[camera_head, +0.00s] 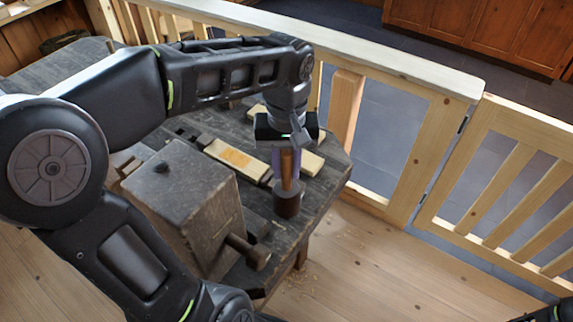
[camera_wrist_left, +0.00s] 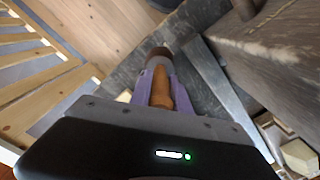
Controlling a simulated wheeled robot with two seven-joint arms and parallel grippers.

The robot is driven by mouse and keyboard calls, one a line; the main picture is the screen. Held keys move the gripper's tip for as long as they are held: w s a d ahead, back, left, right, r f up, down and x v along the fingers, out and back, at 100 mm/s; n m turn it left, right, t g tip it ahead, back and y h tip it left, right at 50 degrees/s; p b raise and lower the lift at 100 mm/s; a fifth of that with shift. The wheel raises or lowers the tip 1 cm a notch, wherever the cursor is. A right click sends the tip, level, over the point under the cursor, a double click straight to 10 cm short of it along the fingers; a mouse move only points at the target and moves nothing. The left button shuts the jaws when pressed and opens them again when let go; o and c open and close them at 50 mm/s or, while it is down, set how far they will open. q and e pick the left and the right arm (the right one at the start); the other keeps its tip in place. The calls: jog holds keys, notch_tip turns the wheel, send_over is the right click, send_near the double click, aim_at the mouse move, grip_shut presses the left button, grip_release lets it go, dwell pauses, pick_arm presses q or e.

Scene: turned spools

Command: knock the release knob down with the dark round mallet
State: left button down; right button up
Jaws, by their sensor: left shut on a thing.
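The dark round mallet has its dark head (camera_head: 288,203) pointing down and a brown wooden handle (camera_head: 287,168). My left gripper (camera_head: 287,155) is shut on the handle and holds the mallet near the right edge of the workbench. In the left wrist view, the handle (camera_wrist_left: 161,88) stands between the purple fingers, with the mallet's head (camera_wrist_left: 158,53) beyond. A dark knob (camera_head: 259,258) on a short rod sticks out of a heavy block (camera_head: 185,195), below and left of the mallet. I cannot tell if it is the release knob. My right gripper is not seen.
The dark workbench (camera_head: 335,165) carries pale wood pieces (camera_head: 237,160) behind the block. A wooden railing (camera_head: 400,75) runs behind it, with a gate-like section (camera_head: 510,170) at right. Plank floor (camera_head: 370,265) is open right of the bench.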

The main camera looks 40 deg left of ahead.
aim_at(287, 157)
pick_arm(q)
jog(key=shift+r+p, duration=1.35)
jog(key=shift+r, duration=0.35)
jog(key=shift+f, duration=0.1)
notch_tip(287, 157, down, 4)
jog(key=b, duration=0.3)
jog(key=shift+r, duration=0.2)
jog(key=shift+r+p, duration=1.3)
jog(key=shift+r, duration=0.3)
